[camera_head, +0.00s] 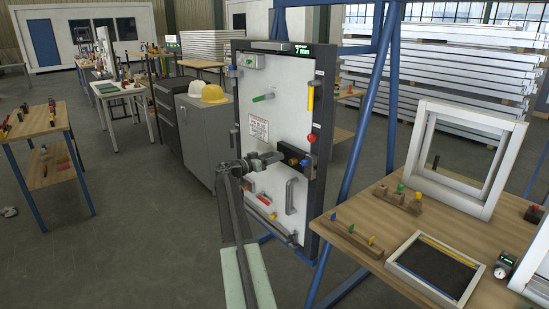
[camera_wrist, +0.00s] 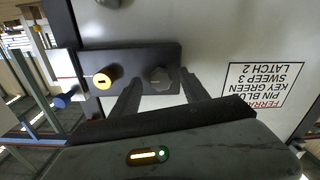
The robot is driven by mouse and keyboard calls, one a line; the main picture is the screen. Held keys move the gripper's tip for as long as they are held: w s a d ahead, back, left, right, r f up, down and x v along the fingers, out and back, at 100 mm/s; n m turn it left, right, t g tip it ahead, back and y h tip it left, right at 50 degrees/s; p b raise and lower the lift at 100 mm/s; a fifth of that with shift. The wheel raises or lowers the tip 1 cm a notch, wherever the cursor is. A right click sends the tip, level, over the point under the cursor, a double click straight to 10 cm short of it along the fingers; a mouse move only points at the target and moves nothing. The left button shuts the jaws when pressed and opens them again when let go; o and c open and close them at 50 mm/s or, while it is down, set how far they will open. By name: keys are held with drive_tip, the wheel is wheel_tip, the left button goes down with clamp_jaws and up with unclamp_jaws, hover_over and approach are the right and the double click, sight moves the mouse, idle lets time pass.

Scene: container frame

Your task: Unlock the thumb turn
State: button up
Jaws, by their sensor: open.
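The thumb turn (camera_wrist: 160,78) is a dark grey faceted knob on a black lock plate (camera_wrist: 125,57), set on a pale panel door (camera_head: 280,93). In the wrist view the knob shows between the tips of my open gripper (camera_wrist: 160,74), one finger to each side. I cannot tell whether the fingers touch it or how deep they reach. A brass round cylinder with a slot (camera_wrist: 104,79) sits beside it on the plate, outside the left finger. In the head view my gripper (camera_head: 275,157) is at the plate's left end and hides the knob.
The door also carries a grey handle (camera_head: 290,196), a red knob (camera_head: 311,138), a yellow bar (camera_head: 310,98), a green lever (camera_head: 263,97) and a printed sign (camera_head: 259,130). A workbench (camera_head: 385,250) with frames stands at right. A grey cabinet (camera_head: 203,135) stands at left.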

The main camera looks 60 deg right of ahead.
clamp_jaws()
drive_tip(key=shift+s, duration=0.1)
drive_tip(key=shift+n, duration=0.3)
drive_tip(key=shift+a+n, duration=0.1)
drive_tip(key=shift+n, duration=8.5)
